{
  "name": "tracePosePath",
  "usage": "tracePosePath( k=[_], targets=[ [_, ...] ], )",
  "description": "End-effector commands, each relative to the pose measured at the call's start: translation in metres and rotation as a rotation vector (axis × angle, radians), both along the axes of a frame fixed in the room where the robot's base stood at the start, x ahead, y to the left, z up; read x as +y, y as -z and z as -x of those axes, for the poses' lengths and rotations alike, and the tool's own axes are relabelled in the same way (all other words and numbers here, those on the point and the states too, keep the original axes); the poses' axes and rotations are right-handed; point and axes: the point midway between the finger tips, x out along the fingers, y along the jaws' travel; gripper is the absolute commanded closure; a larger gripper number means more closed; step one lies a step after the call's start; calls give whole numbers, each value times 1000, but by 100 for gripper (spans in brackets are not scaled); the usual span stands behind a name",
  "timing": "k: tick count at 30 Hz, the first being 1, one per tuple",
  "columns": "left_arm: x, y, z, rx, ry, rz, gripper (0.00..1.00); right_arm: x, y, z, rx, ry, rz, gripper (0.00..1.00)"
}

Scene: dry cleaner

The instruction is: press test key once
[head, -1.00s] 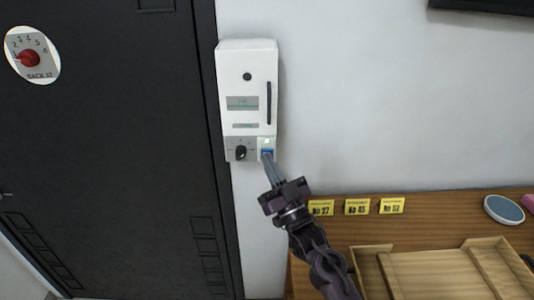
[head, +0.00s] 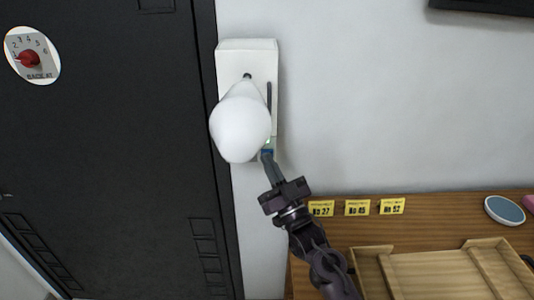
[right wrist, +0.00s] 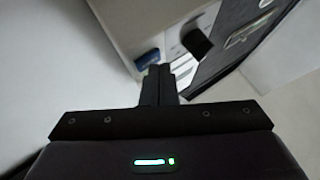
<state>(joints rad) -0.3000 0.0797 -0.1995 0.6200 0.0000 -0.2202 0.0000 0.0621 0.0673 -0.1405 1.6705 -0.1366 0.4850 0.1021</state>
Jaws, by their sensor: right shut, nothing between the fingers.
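A white wall box (head: 247,55) hangs beside the dark door. A blue key (head: 267,152) sits at its lower right corner and also shows in the right wrist view (right wrist: 147,59). My right gripper (head: 267,160) is shut and empty, with its fingertips right at the blue key. I cannot tell whether they touch it. A rounded white puff (head: 240,125), like steam, stands in front of the box, below its small dark hole. It hides the box's label panel and most of the black knob, which shows in the right wrist view (right wrist: 197,42). My left gripper is not in view.
A dark door (head: 110,140) with a red-knob dial sign (head: 35,56) is at the left. Below right, a wooden counter (head: 440,210) holds yellow number tags (head: 357,207), a wooden tray (head: 372,275) and a round blue-grey disc (head: 504,209).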

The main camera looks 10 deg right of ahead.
Motion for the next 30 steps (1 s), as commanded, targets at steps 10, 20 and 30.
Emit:
tracePosePath(
  k=[10,20,30],
  targets=[
    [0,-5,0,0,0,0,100,3,1,12,1,0,0,100],
    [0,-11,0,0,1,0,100,4,-1,21,1,-1,1,100],
    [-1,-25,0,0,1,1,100,11,-1,54,2,-1,0,100]
  ],
)
